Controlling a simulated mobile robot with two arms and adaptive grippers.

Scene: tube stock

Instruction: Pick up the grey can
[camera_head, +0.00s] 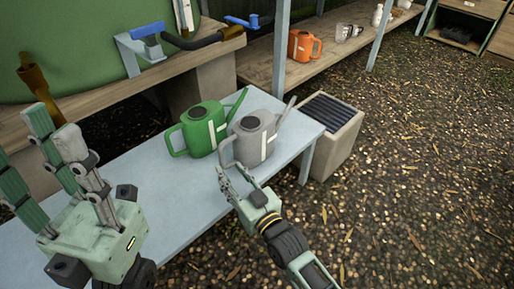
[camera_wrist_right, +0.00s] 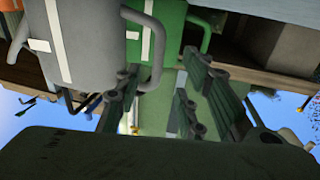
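The grey can (camera_head: 252,145), a watering can with a white stripe, stands upright on the pale blue table near its right end. Its spout points up and right, and its handle is on the left. It also shows at upper left in the right wrist view (camera_wrist_right: 92,50). My right gripper (camera_head: 228,178) is just in front of and below the can's handle side. Its fingers are apart, with nothing visible between them; contact with the handle cannot be told. My left gripper (camera_head: 42,140) is open and empty at the left, away from the can.
A green watering can (camera_head: 203,132) stands close left of the grey one. The pale blue table (camera_head: 180,205) is clear in front. A planter box (camera_head: 328,130) stands beside its right end. An orange can (camera_head: 303,46) is on the back shelf.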

